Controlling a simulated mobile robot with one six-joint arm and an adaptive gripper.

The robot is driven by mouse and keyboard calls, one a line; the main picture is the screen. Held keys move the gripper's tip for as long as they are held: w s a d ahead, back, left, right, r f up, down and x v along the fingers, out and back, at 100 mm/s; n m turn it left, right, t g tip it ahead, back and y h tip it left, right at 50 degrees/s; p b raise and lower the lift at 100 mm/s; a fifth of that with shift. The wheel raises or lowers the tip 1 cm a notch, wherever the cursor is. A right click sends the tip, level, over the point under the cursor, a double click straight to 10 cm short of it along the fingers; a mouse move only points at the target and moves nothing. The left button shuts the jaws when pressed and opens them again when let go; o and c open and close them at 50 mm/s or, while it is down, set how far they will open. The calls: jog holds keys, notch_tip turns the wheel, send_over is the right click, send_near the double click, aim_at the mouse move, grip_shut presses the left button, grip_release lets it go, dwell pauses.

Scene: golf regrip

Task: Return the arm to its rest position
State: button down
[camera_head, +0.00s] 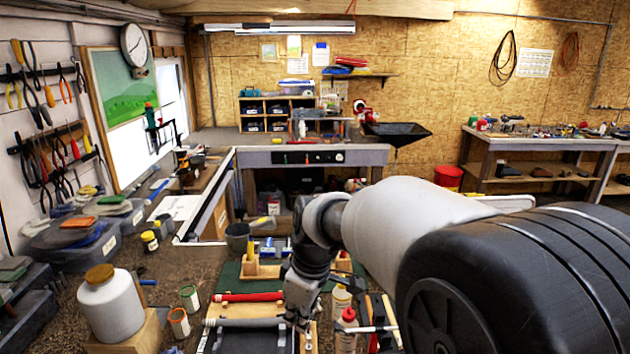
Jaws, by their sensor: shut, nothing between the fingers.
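My arm reaches in from the right of the head view, large in front, and bends down at the wrist. My gripper (301,322) points down over the right end of a tray (240,340) on the workbench. It is shut with nothing held. A grey rod (247,322) lies across the tray, its right end close to the fingertips. A red grip (248,297) lies just behind it. Whether the fingertips touch anything below cannot be told.
A white jug (110,308) on a wooden block and small cans (179,322) stand at left. Bottles (347,330) stand close to the right of my gripper. A dark bucket (237,238) and a wooden holder (258,268) are behind. Plastic bins (100,245) line the left wall.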

jog(key=s+d+f+m+t+h+b, duration=0.1)
jog(key=s+d+m+b, duration=0.2)
jog(key=s, duration=0.9)
jog(key=s+d+m+t+h+b, duration=0.1)
jog(key=s+d+m+t+b, duration=0.1)
jog(key=s+d+m, duration=0.8)
jog(key=s+d+b, duration=0.1)
jog(key=s+d, duration=0.1)
jog(key=d, duration=0.2)
jog(key=shift+s+d+f+b, duration=0.25)
jog(key=shift+f+b, duration=0.05)
jog(key=shift+f, duration=0.05)
